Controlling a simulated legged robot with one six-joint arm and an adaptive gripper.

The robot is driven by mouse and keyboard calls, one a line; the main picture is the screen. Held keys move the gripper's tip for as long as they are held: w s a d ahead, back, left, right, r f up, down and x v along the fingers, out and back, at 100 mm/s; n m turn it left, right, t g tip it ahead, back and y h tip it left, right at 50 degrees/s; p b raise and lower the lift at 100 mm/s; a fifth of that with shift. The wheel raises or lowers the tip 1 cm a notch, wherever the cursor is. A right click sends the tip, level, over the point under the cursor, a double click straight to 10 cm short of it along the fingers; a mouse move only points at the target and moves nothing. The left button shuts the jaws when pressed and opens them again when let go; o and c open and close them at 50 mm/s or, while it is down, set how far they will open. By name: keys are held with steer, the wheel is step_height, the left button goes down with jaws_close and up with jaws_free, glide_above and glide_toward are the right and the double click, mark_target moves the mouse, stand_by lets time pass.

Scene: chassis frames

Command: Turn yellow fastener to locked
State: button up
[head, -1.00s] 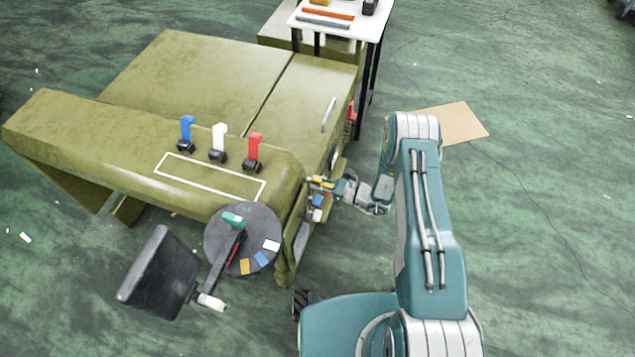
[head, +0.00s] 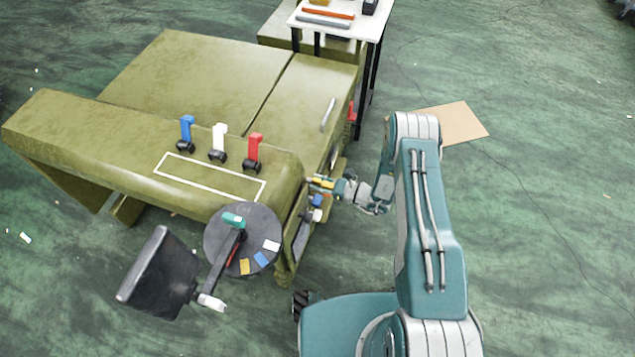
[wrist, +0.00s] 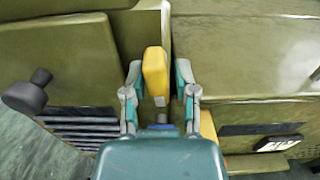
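The yellow fastener (wrist: 156,72) stands upright in the middle of the wrist view, at a seam between green chassis panels (wrist: 245,65). In the head view the yellow fastener (head: 324,182) is small, at the chassis's right side. My gripper (wrist: 157,78) has one finger on each side of it. Narrow gaps show between the fingers and the fastener, so the fingers look open around it. My gripper (head: 338,187) in the head view reaches in from the right. The fastener's base is partly hidden by my gripper. A second yellow patch (wrist: 208,127) shows beside the right finger.
Blue (head: 317,201) and white (head: 317,215) parts sit just below the fastener. A dark knob (wrist: 27,92) sticks out at left in the wrist view. Blue, white and red (head: 254,147) levers stand on the chassis. A white table (head: 345,30) is behind.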

stand_by(0.3)
steer(key=v, duration=1.2)
steer(key=shift+n, duration=0.6)
steer(key=x, duration=1.2)
steer(key=shift+s+r, duration=0.1)
steer(key=shift+r, duration=0.15)
jaws_close()
